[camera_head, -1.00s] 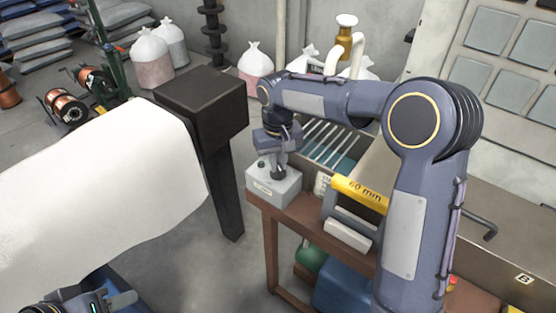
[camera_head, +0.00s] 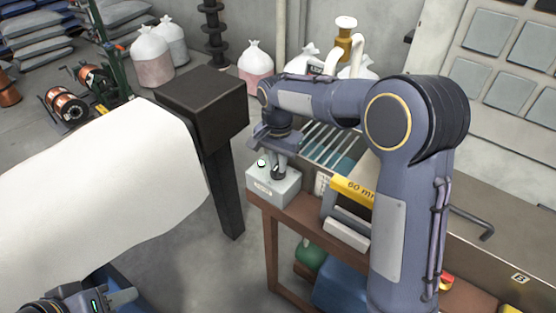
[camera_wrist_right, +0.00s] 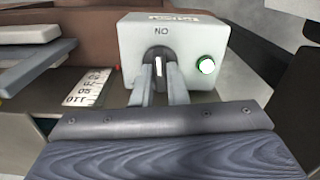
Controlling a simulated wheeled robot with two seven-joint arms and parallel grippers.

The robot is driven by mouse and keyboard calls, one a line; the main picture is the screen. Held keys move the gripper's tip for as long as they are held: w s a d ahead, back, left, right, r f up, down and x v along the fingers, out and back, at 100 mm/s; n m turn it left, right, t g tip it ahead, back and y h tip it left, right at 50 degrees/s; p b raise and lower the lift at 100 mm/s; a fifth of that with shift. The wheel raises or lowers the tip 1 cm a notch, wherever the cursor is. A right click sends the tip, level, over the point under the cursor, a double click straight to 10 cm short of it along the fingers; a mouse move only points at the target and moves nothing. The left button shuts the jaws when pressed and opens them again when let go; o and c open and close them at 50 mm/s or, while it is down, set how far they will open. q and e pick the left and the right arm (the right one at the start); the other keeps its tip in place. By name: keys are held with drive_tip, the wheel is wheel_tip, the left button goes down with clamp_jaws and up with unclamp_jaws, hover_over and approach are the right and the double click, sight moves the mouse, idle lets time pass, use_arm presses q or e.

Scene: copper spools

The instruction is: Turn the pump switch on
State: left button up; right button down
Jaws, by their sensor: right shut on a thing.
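The pump switch box (camera_head: 272,190) is a small light grey box at the left end of the brown bench. The right wrist view shows its front (camera_wrist_right: 190,42) with a dark rotary knob (camera_wrist_right: 158,64), whose white mark points upright below a label that reads upside down. A round lamp (camera_wrist_right: 207,66) beside it glows white with a green rim. My right gripper (camera_head: 279,172) is shut on the knob, one finger on each side (camera_wrist_right: 158,85). My left gripper (camera_head: 112,298) is partly in view at the bottom left, away from the box; its jaw opening is unclear.
A yellow "60 mm" bar (camera_head: 352,188) and grey blocks (camera_head: 347,233) lie on the brown bench (camera_head: 292,214) right of the box. A black post (camera_head: 203,105) stands to its left. A white sheet-like shape (camera_head: 100,195) fills the left.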

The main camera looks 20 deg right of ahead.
drive_tip(key=shift+r+m, duration=0.1)
drive_tip(key=shift+m, duration=0.5)
drive_tip(key=c, duration=1.4)
unclamp_jaws()
drive_tip(key=shift+c, duration=0.2)
wheel_tip(320, 180, up, 8)
drive_tip(key=shift+f, duration=0.15)
